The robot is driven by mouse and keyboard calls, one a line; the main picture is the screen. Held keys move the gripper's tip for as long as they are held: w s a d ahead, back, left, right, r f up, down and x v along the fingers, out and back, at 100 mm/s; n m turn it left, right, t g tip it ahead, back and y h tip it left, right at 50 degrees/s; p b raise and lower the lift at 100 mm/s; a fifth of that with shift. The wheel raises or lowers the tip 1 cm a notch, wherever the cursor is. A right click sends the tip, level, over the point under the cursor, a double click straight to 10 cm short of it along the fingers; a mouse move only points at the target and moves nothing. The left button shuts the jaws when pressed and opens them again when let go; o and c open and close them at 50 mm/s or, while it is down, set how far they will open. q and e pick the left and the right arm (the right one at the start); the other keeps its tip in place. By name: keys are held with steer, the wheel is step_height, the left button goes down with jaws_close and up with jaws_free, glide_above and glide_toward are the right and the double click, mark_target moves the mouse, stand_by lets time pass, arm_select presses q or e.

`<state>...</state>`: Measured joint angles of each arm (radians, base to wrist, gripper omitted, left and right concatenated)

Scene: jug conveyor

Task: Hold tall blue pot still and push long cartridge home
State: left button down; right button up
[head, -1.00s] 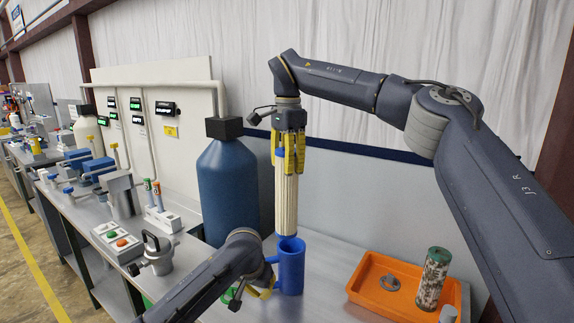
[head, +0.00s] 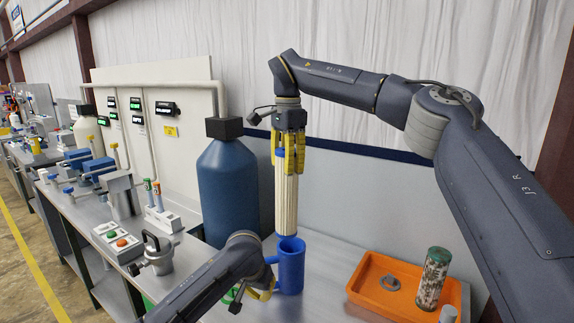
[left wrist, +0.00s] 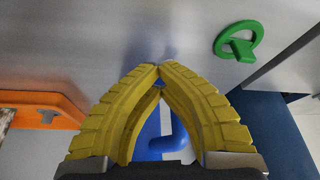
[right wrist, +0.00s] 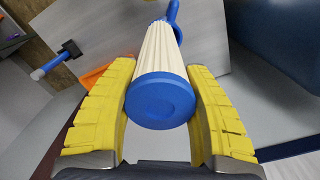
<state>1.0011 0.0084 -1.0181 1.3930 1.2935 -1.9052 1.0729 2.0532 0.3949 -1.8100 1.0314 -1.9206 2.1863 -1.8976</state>
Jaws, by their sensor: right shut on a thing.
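The tall blue pot (head: 291,268) stands upright on the bench, its handle toward my left gripper. The long cartridge (head: 286,205), cream and ribbed with a blue end cap (right wrist: 160,100), is upright above the pot, its lower end at the pot's mouth. I cannot tell how far inside it is. My right gripper (head: 289,170) is shut on the cartridge's upper part, a finger on each side. My left gripper (left wrist: 160,70) has its fingertips together beside the pot's handle. Blue shows between its fingers (left wrist: 160,146); I cannot tell whether they grip it.
An orange tray (head: 362,300) holds a grey ring and a camouflage-patterned cylinder (head: 433,279) at the right. A large blue tank (head: 228,190) stands close on the left. A green ring-shaped part (left wrist: 240,42) lies near my left gripper. Bench between pot and tray is clear.

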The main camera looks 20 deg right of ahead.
arm_select(q)
steer(key=c, duration=2.2)
jaws_free()
steer(key=c, duration=1.7)
jaws_free()
steer(key=v, duration=1.2)
steer(key=shift+s+f, duration=0.1)
